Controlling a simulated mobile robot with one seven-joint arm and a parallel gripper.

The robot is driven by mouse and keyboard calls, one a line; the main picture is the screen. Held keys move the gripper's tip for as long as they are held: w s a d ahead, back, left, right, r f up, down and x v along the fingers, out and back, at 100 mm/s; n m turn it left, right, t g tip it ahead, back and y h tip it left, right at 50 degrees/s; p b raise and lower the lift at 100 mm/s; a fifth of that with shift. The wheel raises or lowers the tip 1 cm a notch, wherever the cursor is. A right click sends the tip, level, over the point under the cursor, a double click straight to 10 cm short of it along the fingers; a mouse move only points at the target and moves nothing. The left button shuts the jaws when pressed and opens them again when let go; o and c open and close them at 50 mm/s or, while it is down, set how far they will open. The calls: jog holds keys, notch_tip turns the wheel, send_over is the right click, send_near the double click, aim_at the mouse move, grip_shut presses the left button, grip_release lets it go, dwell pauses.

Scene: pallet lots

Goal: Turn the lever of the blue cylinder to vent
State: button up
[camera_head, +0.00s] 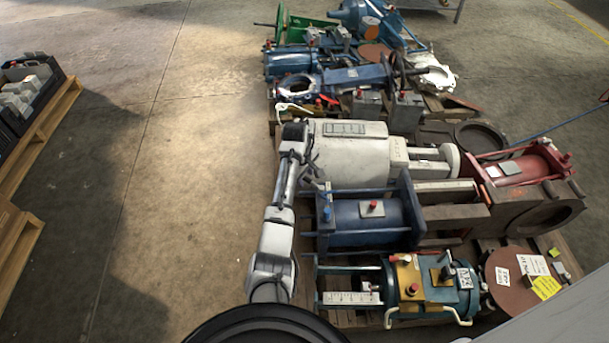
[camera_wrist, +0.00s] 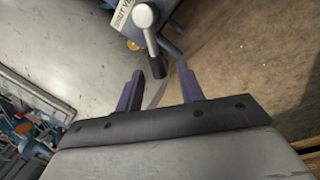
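The blue cylinder (camera_head: 368,222) lies on its side in the middle of the lots in the head view, with a grey box and red button on top. In the wrist view a lever (camera_wrist: 149,36) with a round silver hub and a black tip shows at the top, by a white label (camera_wrist: 123,14) reading "SHUT V…", partly cut off. My gripper (camera_wrist: 160,71) is open. The lever's black tip appears between the two fingertips, with gaps on both sides; I cannot tell its depth. In the head view my arm reaches the cylinder's left end and hides the lever.
A white cylinder (camera_head: 350,155) lies behind the blue one, and a teal cylinder (camera_head: 440,290) with a yellow plate lies in front. A red cylinder (camera_head: 525,172) is at the right. Clear concrete floor (camera_head: 130,200) lies left of the pallets, with a black crate (camera_head: 45,95) further left.

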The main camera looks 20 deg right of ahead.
grip_shut()
jog(key=shift+r+p, duration=0.15)
jog(key=shift+p, duration=0.25)
jog(key=shift+s+a+r+n+p, duration=0.1)
jog(key=shift+s+a+n+p, duration=0.05)
jog(key=shift+n+p, duration=0.3)
jog(key=shift+s+a+n+t+y+p, duration=0.2)
jog(key=shift+s+a+n+p, duration=0.25)
jog(key=shift+n+p, duration=0.9)
jog(key=shift+s+a+n+t+y+p, duration=0.2)
jog(key=shift+s+n+p, duration=0.4)
jog(key=shift+n+p, duration=0.7)
jog(key=shift+s+a+n+t+y+p, duration=0.15)
jog(key=shift+s+a+n+p, duration=0.3)
jog(key=shift+n+p, duration=0.85)
jog(key=shift+s+f+m+p, duration=0.15)
jog(key=shift+f+m+p, duration=0.05)
jog(key=shift+m+p, duration=0.25)
